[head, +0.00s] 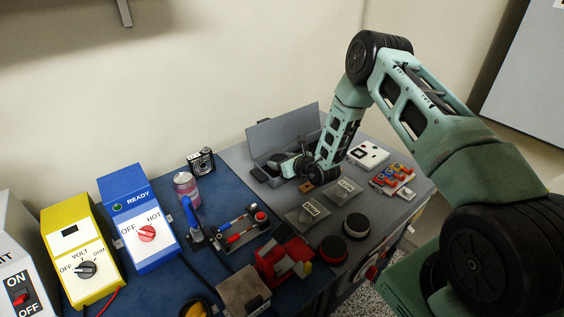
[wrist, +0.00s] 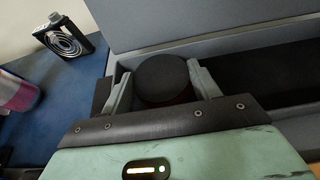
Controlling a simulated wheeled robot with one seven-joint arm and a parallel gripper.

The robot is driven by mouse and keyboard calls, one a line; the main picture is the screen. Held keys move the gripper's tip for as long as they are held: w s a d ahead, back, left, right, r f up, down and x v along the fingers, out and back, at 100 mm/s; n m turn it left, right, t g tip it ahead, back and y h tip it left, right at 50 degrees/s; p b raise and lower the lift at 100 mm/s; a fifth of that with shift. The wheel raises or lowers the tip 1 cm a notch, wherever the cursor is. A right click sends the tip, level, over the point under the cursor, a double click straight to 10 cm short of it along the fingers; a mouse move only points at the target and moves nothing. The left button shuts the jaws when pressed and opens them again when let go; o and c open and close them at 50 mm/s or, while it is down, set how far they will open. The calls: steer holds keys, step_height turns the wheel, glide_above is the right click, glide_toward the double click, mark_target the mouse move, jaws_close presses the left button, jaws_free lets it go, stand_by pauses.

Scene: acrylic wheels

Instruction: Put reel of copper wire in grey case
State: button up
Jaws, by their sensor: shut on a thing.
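The grey case (head: 283,129) stands open at the back of the grey worktop, its lid raised against the wall side. Its lid (wrist: 190,22) and dark interior (wrist: 270,75) also show in the wrist view. My gripper (wrist: 162,88) is shut on a round reel with a black top (wrist: 163,75) and a reddish-brown side, which I take for the reel of copper wire. The reel is between both fingers, over or inside the left part of the case; its exact height above the case floor is hidden. In the head view, my gripper (head: 272,169) reaches the case's left end, and my arm covers part of it.
Two other black-topped reels, one pale-sided (head: 356,225) and one red-sided (head: 333,250), stand near the front edge. Small labelled grey pieces (head: 311,210) lie before the case.

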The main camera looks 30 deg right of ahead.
steer(key=shift+f, duration=0.7)
steer(key=shift+f, duration=0.15)
steer(key=o, duration=1.1)
steer(key=shift+c, duration=0.2)
